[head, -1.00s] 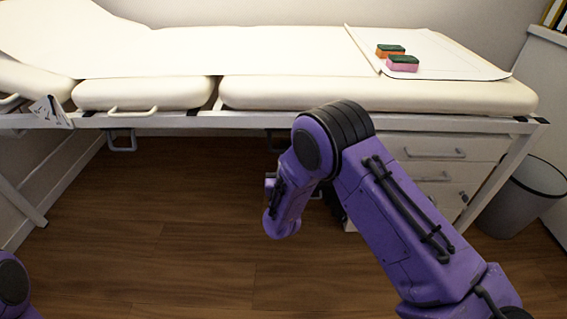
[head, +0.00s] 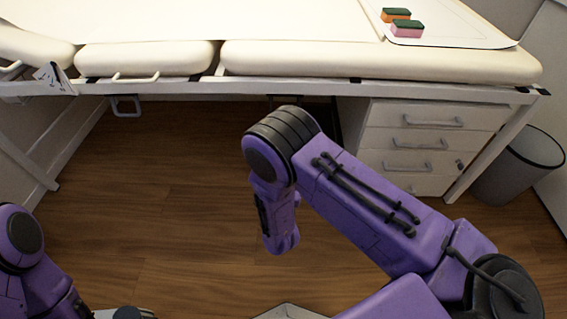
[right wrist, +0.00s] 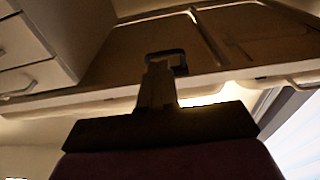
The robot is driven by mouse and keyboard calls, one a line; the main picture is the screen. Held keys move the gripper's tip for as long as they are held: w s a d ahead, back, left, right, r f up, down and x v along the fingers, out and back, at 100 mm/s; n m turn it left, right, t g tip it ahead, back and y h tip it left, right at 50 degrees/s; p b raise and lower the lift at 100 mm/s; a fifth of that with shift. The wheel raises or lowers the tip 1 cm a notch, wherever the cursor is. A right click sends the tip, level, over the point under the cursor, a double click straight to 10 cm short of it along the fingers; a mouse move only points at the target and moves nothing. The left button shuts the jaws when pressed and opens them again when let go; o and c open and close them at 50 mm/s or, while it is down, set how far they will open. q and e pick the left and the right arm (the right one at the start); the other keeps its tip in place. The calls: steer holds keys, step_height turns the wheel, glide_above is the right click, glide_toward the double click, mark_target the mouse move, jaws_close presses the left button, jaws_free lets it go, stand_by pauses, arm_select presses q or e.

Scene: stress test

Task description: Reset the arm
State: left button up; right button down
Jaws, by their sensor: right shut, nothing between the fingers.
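My right arm, purple with black joints, bends at an elbow in the middle of the head view, in front of the bed. Its forearm hangs down from there, and the gripper does not show in that view. In the right wrist view my right gripper (right wrist: 158,75) is a dark shape with its fingers together and nothing held. It is seen against the underside of the bed (right wrist: 230,50). Part of my left arm shows at the lower left of the head view. Its gripper cannot be made out.
The white padded bed (head: 380,62) spans the back. An orange sponge (head: 395,15) and a pink sponge (head: 407,31) with green tops lie on it. A drawer cabinet (head: 428,140) stands under its right end, beside a grey bin (head: 518,165). The wooden floor (head: 180,220) is clear.

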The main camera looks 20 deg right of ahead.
stand_by(0.3)
steer(key=s+d+f+g+y, duration=0.3)
steer(key=s+f+g+y, duration=0.25)
steer(key=s+f, duration=0.55)
steer(key=s+d+f+g, duration=0.2)
steer(key=s+f+g, duration=0.15)
steer(key=s, duration=0.55)
steer(key=s+d+f+g, duration=0.2)
steer(key=s+g, duration=0.3)
steer(key=s, duration=0.4)
step_height(320, 180, up, 30)
steer(key=s+d+m+p, duration=0.1)
steer(key=p, duration=2.8)
steer(key=shift+f, duration=0.25)
